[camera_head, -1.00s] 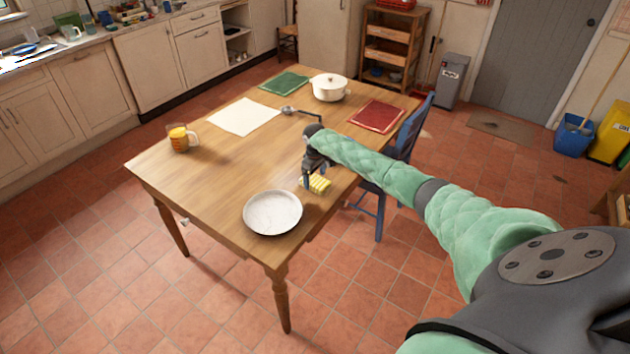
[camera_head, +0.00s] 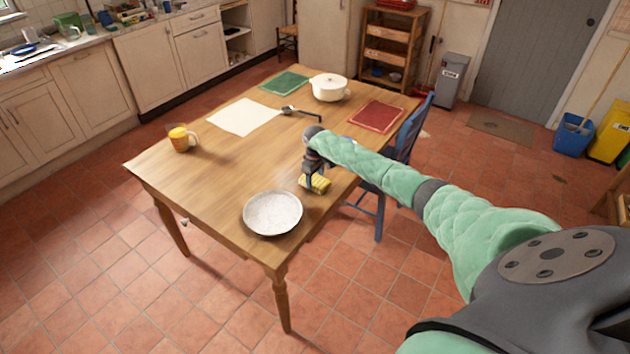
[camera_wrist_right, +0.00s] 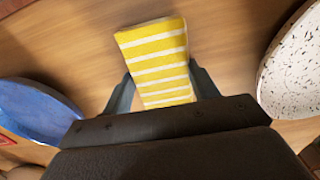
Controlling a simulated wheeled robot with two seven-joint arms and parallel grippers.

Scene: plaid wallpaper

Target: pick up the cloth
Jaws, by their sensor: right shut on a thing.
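The cloth (camera_head: 315,184) is a small folded piece with yellow and white stripes, near the right edge of the wooden table. My right gripper (camera_head: 310,179) reaches down over it from above. In the right wrist view the cloth (camera_wrist_right: 158,60) lies between the two fingers of my right gripper (camera_wrist_right: 162,88), which are shut on its sides. I cannot tell whether the cloth still touches the table. My left gripper is in none of the views.
A speckled plate (camera_head: 272,214) stands on the table (camera_head: 205,190) close to the cloth. A blue chair (camera_head: 408,140) is at the table's right side. A mug (camera_head: 181,139), a white pot (camera_head: 329,88), a ladle (camera_head: 300,113) and mats lie farther off. The table's middle is clear.

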